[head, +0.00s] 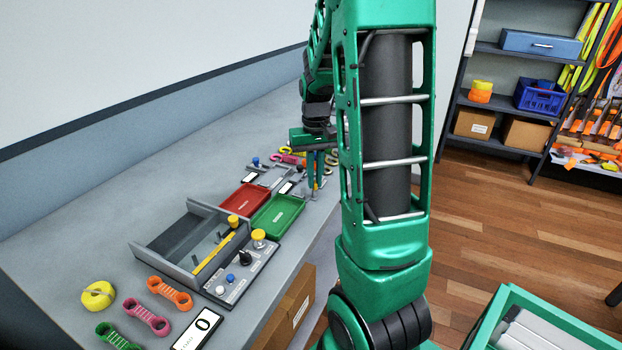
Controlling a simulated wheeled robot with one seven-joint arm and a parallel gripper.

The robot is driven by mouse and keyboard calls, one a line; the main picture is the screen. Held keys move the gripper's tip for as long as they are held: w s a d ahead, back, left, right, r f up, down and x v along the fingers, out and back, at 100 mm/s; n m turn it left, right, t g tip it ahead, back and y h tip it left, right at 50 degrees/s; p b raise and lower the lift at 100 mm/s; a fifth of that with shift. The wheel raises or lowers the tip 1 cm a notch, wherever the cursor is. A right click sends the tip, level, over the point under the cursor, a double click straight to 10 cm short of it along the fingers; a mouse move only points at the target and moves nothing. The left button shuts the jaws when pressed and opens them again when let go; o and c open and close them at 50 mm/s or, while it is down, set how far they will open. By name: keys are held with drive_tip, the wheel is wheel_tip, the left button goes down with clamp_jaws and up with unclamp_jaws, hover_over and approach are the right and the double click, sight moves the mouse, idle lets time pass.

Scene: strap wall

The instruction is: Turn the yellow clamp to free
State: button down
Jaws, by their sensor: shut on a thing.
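My gripper (316,186) points straight down over the far part of the grey bench in the head view. Its green fingers are shut on a small yellow part, which looks like the yellow clamp (315,188). It is small and mostly hidden by the fingers, so I cannot tell which way it is turned. A small fixture with a white label (285,187) lies just left of the fingers. My own arm hides the bench to the right of the gripper.
A grey fixture (165,258) with a yellow bar and yellow knobs (258,237) stands nearer on the bench. A red tray (243,198) and a green tray (278,215) lie between. Coloured links (146,316) and a yellow roll (98,295) lie at the front.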

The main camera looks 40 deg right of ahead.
drive_tip(key=m, duration=0.3)
drive_tip(key=shift+m, duration=2.6)
drive_tip(key=c, duration=1.9)
unclamp_jaws()
drive_tip(key=shift+o, duration=0.2)
wheel_tip(320, 180, up, 11)
drive_tip(key=shift+w+f, duration=0.1)
